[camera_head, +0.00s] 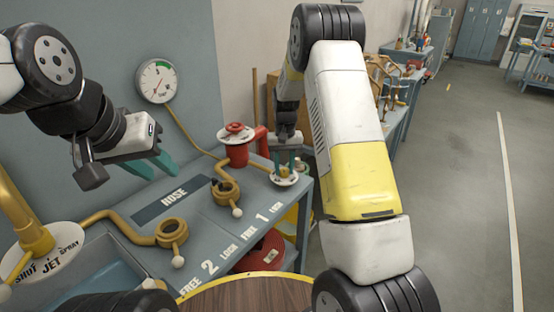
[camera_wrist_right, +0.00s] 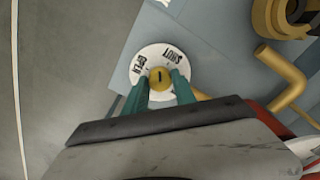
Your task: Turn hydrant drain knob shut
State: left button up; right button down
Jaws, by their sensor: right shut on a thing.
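The brass drain knob (camera_wrist_right: 160,78) sits in the middle of a round white dial (camera_wrist_right: 175,57) marked OPEN and SHUT. A short dark mark on the knob runs roughly up and down in the right wrist view. My right gripper (camera_head: 286,162) is shut on the knob from above, one teal finger on either side. In the head view the dial (camera_head: 285,181) lies at the bench's right end, beside the red hydrant (camera_head: 237,150). My left gripper (camera_head: 152,166) is open and empty, held above the left part of the bench.
The grey-blue bench (camera_head: 215,222) carries brass pipes and ring fittings (camera_head: 172,233) with white-tipped levers. A gauge (camera_head: 157,81) is on the panel behind. A white SHUT-JET-SPRAY dial (camera_head: 42,262) is at left. A red hose reel (camera_head: 262,252) sits below. Open floor lies to the right.

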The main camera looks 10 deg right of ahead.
aim_at(284, 170)
jog(key=m, duration=0.6)
jog(key=shift+w+r, duration=0.1)
jog(key=shift+m, duration=0.3)
dwell(0.3)
jog(key=c, duration=1)
grip_release()
notch_tip(284, 170, up, 7)
jog(key=shift+r, duration=0.35)
